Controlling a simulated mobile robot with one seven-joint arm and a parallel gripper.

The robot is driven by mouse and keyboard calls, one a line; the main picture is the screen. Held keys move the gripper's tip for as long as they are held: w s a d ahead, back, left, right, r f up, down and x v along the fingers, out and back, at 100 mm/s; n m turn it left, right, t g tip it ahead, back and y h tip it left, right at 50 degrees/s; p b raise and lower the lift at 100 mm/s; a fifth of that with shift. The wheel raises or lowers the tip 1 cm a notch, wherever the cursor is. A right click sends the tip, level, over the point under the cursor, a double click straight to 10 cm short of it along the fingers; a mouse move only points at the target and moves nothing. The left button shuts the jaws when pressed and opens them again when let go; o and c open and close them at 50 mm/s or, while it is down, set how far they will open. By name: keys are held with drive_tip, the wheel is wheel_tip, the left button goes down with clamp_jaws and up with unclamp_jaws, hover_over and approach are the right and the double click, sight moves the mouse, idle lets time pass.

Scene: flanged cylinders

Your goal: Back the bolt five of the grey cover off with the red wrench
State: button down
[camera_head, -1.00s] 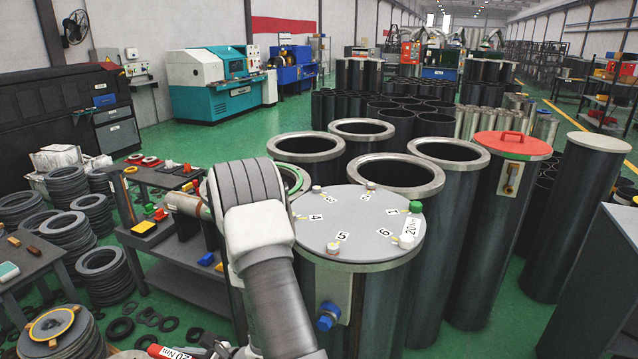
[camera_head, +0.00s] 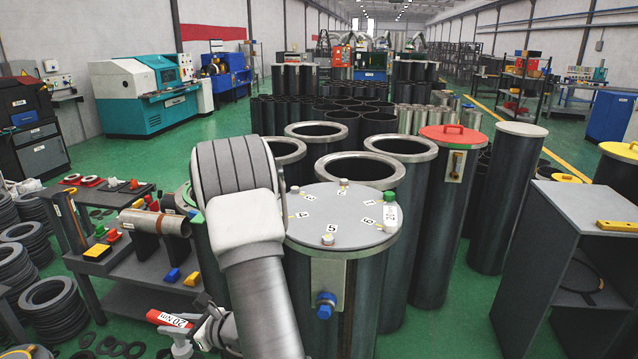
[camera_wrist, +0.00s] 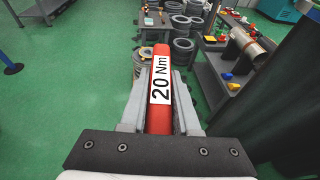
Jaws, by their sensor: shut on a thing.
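The grey cover (camera_head: 345,210) is a round disc on top of a dark flanged cylinder at the middle of the head view. Number labels are spread around it. A pale bolt head (camera_head: 327,239) stands at the front edge beside the label 5. Other bolt heads (camera_head: 343,183) show at the back and left. The red wrench (camera_head: 168,318) has a white 20 Nm label. My gripper (camera_head: 208,328) is shut on it, low at left, well apart from the cover. In the wrist view the red handle (camera_wrist: 161,120) lies between both fingers; the wrench's working end is not clear.
A blue knob (camera_head: 325,305) sticks out of the cylinder's front. Open cylinders (camera_head: 362,168) stand behind. A dark table (camera_head: 125,265) with parts is at left, a grey cabinet (camera_head: 570,235) at right.

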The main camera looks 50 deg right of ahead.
drive_tip(key=s+d+r+m+h+p, duration=0.1)
drive_tip(key=s+d+r+m+h, duration=0.15)
drive_tip(key=d+r, duration=0.65)
drive_tip(key=s+d+r+m+h, duration=0.2)
drive_tip(key=d+r+h, duration=0.25)
drive_tip(key=d, duration=0.75)
drive_tip(key=s+d+r+m+g+h, duration=0.1)
drive_tip(key=s+d+r+m+h, duration=0.4)
drive_tip(key=s+d+r, duration=0.7)
drive_tip(key=f+b, duration=0.2)
drive_tip(key=d+f+b, duration=0.1)
drive_tip(key=f, duration=0.1)
drive_tip(key=shift+w, duration=0.4)
drive_tip(key=shift+b, duration=0.75)
drive_tip(key=shift+f+b, duration=1.4)
drive_tip(key=shift+b, duration=0.25)
drive_tip(key=shift+s, duration=0.1)
